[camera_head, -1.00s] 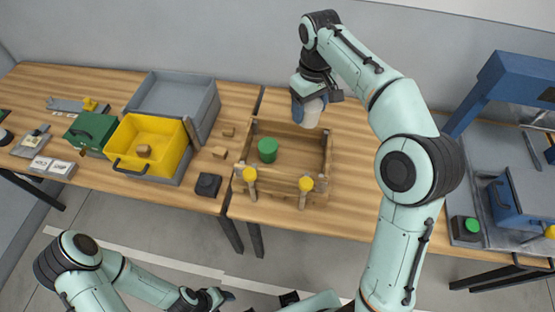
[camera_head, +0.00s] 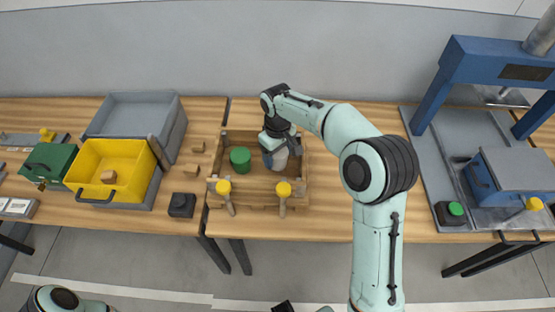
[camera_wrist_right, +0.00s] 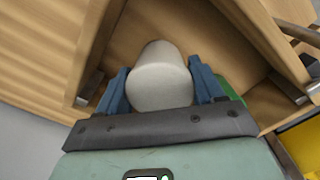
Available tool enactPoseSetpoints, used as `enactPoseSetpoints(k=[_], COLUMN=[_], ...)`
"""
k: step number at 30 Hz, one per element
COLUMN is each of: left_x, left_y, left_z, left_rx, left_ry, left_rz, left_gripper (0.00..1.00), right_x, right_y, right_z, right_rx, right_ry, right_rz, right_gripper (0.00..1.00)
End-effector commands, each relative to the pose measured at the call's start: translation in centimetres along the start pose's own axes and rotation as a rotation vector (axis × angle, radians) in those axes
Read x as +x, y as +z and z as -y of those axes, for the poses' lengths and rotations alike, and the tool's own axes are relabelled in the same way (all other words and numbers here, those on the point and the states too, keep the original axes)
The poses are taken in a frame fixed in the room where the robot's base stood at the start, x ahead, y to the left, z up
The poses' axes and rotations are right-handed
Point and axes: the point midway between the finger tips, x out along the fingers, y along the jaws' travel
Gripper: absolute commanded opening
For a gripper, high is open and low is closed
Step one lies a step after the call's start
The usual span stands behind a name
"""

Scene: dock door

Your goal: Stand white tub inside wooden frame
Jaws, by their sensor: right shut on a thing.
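The wooden frame (camera_head: 254,188) is a shallow open box on the table, left of my right forearm. My right gripper (camera_head: 272,157) reaches down into its right half, shut on the white tub (camera_head: 281,159). In the right wrist view the tub (camera_wrist_right: 160,78) sits between the two blue fingers of the gripper (camera_wrist_right: 160,88), with the frame's wood (camera_wrist_right: 195,35) around it. The tub looks upright, low within the frame; whether its base touches the floor is hidden. My left gripper is out of view.
A green cylinder (camera_head: 240,159) stands in the frame left of the tub. Two yellow-knobbed clamps (camera_head: 224,188) (camera_head: 284,190) are on its front edge. A yellow bin (camera_head: 112,157) and a grey crate (camera_head: 133,112) stand left. A blue press (camera_head: 460,75) stands right.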

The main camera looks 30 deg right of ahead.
Motion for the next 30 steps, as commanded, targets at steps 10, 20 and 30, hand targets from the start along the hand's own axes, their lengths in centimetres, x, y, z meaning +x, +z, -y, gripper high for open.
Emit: enactPoseSetpoints(k=[10, 20, 30], left_x=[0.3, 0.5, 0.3], left_y=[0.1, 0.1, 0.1], left_z=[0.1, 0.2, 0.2], left_rx=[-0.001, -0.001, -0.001], left_ry=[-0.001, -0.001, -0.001], left_rz=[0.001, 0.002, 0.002], left_gripper=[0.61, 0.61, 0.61], right_x=[2.4, 2.7, 2.5], right_y=[0.0, 0.0, 0.0], right_z=[0.0, 0.0, 0.0], right_rx=[0.000, 0.000, 0.000], right_ry=[0.001, 0.000, 0.000], right_rz=[-0.002, 0.000, -0.001], right_gripper=[0.33, 0.90, 0.93])
